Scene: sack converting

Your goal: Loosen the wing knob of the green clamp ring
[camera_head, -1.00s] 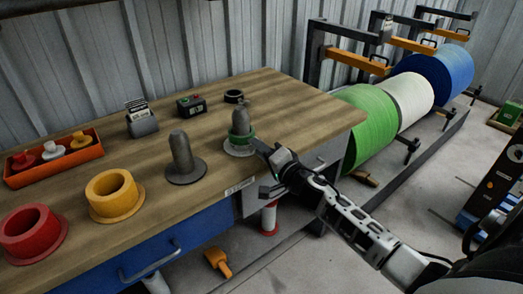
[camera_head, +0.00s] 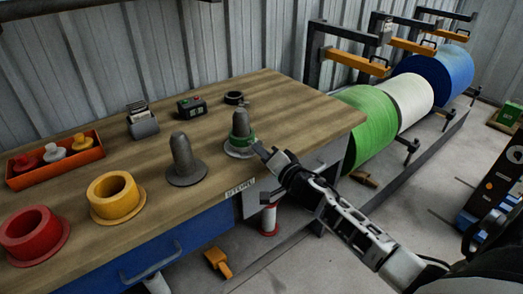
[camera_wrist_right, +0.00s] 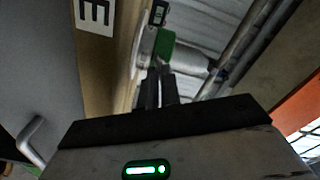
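The green clamp ring (camera_head: 241,139) sits around the lower part of a grey rounded post (camera_head: 241,122) near the table's front right edge. It also shows in the right wrist view (camera_wrist_right: 165,43), just beyond my fingertips. My right gripper (camera_head: 261,149) reaches in from the right, its fingertips at the ring's near side. In the right wrist view its two dark fingers (camera_wrist_right: 160,80) are close together, with a small greyish piece at their tips that looks like the wing knob (camera_wrist_right: 162,66). The fingers mostly hide the knob. My left gripper is not in view.
A second grey post (camera_head: 182,160), a yellow collar (camera_head: 116,198) and a red collar (camera_head: 33,234) stand to the left on the wooden table. An orange tray (camera_head: 55,160) and a small control box (camera_head: 191,105) are farther back. Large rolls (camera_head: 365,125) stand beyond the table's right end.

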